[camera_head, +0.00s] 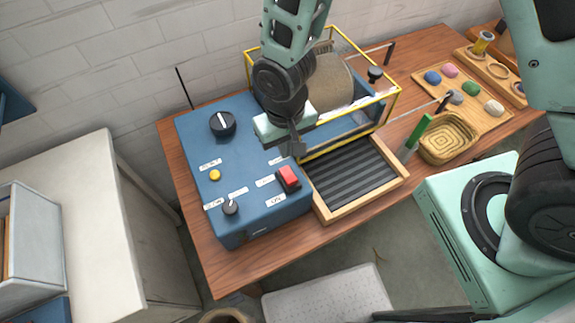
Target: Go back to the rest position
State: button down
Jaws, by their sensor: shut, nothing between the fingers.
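My gripper (295,146) is shut and empty. It hangs pointing down over the right part of the blue control box (245,133), close to the red rocker switch (288,176). Whether its fingertips touch the box cannot be told from this view. The forearm and wrist come down from the top middle and hide part of the box's back right and of the yellow-framed clear enclosure (386,98).
A wood-framed tray with a ribbed black mat (352,182) lies right of the box. A green-handled tool (418,133), a woven basket (447,142) and a board with coloured wool balls (488,125) stand further right. A white cabinet (75,215) is at left.

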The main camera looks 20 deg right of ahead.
dwell(0.3)
jog(key=s+d+r+n+b, duration=0.4)
jog(key=s+r+b, duration=0.5)
jog(key=s, duration=0.3)
jog(key=shift+r+n+y, duration=0.3)
jog(key=shift+r+n, duration=0.3)
jog(key=shift+n, duration=0.2)
